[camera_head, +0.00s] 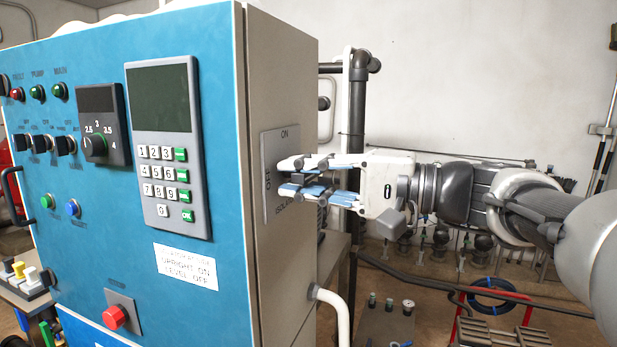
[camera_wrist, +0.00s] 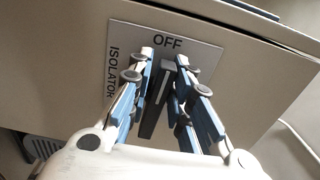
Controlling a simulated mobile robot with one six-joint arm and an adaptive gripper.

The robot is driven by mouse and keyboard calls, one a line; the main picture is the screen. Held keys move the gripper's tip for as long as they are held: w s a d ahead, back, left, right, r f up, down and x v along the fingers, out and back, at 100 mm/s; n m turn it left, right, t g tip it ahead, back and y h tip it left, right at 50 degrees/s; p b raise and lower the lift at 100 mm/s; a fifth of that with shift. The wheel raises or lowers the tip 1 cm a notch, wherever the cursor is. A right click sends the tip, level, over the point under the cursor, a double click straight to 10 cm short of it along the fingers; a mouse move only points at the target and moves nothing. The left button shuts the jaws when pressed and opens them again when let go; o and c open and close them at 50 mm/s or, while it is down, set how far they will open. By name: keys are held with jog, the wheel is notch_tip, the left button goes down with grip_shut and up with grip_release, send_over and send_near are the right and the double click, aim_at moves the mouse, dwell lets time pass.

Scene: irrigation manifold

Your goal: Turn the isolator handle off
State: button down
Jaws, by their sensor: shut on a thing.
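The isolator plate (camera_head: 271,205) is on the right side wall of the blue cabinet, marked ON at its top and OFF at its front edge. In the wrist view the plate (camera_wrist: 205,52) shows OFF along the picture's top and ISOLATOR at left. The dark isolator handle (camera_wrist: 159,98) stands between the fingers, its long side running towards OFF, roughly level. My gripper (camera_head: 287,176) reaches in from the right, its blue-padded fingers above and below the handle. In the wrist view my gripper (camera_wrist: 165,58) is shut on the handle. Its fingers partly hide the handle in the head view.
The cabinet's blue front (camera_head: 90,240) carries a keypad (camera_head: 163,180), a dial (camera_head: 97,145) and a red button (camera_head: 115,316). A white label reads upright on, level off. A dark vertical pipe (camera_head: 357,120) stands behind the cabinet. A white pipe (camera_head: 335,300) leaves its side below my arm.

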jog(key=c, duration=1.6)
grip_release()
jog(key=shift+w, duration=0.1)
jog(key=shift+d, duration=0.1)
jog(key=v, duration=1.2)
